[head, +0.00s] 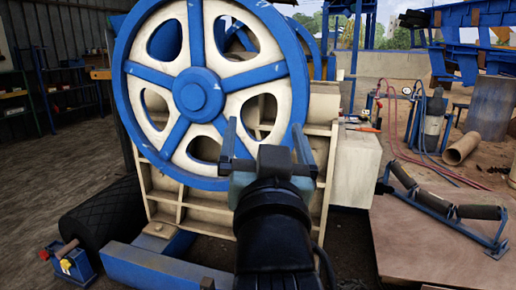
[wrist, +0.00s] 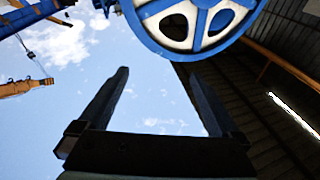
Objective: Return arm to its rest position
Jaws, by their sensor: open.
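My gripper (head: 267,148) is in the middle of the head view, in front of the lower right part of the crusher's big blue and cream flywheel (head: 200,93). Its two fingers stand wide apart with nothing between them. In the wrist view my gripper (wrist: 160,100) points up toward open sky, also open and empty. The flywheel rim (wrist: 190,20) shows at the top of the wrist view, beyond the fingertips. My arm hides part of the cream crusher body (head: 185,205) in the head view.
A cream box (head: 355,168) stands right of the crusher. A roller frame (head: 445,208) lies on a brown plate (head: 400,250) at right. Shelves (head: 65,90) line the left wall. Floor at left is clear.

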